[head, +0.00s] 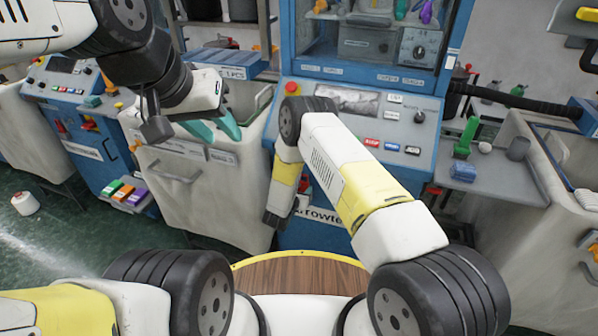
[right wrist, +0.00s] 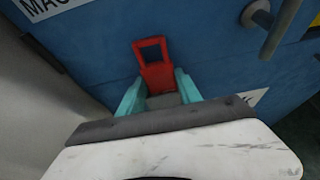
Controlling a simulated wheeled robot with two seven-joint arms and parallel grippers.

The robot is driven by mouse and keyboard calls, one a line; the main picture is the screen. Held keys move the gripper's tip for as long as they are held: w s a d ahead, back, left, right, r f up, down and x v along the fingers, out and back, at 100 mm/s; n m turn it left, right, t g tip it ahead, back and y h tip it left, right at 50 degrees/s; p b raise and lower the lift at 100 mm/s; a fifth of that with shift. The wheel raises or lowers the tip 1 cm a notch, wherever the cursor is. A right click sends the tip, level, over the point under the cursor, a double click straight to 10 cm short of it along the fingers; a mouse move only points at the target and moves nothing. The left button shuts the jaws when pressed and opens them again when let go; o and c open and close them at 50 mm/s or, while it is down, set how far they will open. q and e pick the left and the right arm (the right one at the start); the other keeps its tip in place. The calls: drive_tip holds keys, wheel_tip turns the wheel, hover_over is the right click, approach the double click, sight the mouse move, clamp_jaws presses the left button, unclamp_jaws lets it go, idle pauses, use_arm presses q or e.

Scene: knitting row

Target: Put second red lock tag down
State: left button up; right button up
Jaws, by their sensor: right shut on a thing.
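A red lock tag (right wrist: 156,72) with a square opening in its upper part shows in the right wrist view. My right gripper (right wrist: 159,92) is shut on its lower end, with one teal finger on each side. The tag is in front of a blue machine panel (right wrist: 100,50); I cannot tell whether it touches it. In the head view my right arm reaches down before the blue machine, and its fingers and the tag are hidden there. My left gripper (head: 219,127) is open and empty above a pale bin (head: 205,185), its teal fingers apart.
The blue machine's control panel (head: 370,115) has a red knob and several buttons. A grey side shelf (head: 505,180) at right holds a green item (head: 466,138) and a blue block (head: 463,171). A metal handle (right wrist: 278,30) sticks out near the tag.

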drive_tip(key=shift+f, duration=0.4)
drive_tip(key=o, duration=1.3)
drive_tip(key=shift+f, duration=0.1)
drive_tip(key=shift+o, duration=0.2)
drive_tip(key=shift+s+a+r, duration=0.1)
drive_tip(key=shift+s+r, duration=0.1)
drive_tip(key=v, duration=1.1)
drive_tip(key=shift+s, duration=0.3)
drive_tip(key=shift+r, duration=0.1)
